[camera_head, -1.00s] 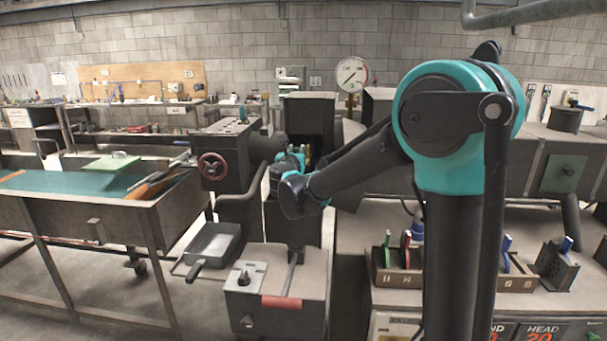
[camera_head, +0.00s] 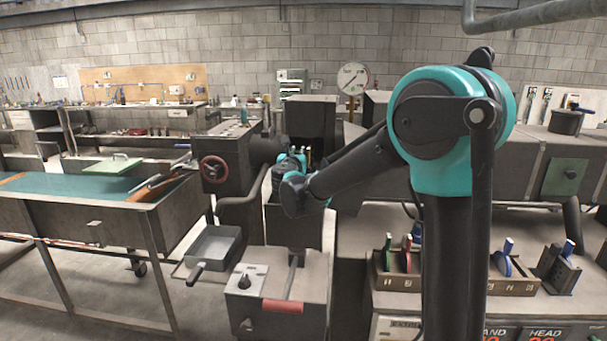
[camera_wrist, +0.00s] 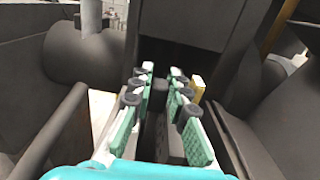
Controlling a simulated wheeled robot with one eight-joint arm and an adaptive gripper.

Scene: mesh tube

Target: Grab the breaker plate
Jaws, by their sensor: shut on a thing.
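My gripper (camera_head: 290,162) reaches to the dark machine in the middle of the head view, and my arm hides part of it. In the wrist view my gripper (camera_wrist: 160,78) has its green-padded fingers on either side of a narrow dark piece (camera_wrist: 159,100), and it is shut on it. The fingers point into a dark recess of the machine (camera_wrist: 190,25). I cannot tell for sure that the dark piece is the breaker plate. A small yellow part (camera_wrist: 197,87) shows just outside the right finger.
A red handwheel (camera_head: 214,169) is on the machine left of my gripper. A grey pan (camera_head: 213,245) and a box with a red-gripped lever (camera_head: 282,306) stand below. A tool rack (camera_head: 455,282) is at the right, and a green-topped bench (camera_head: 90,187) at the left.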

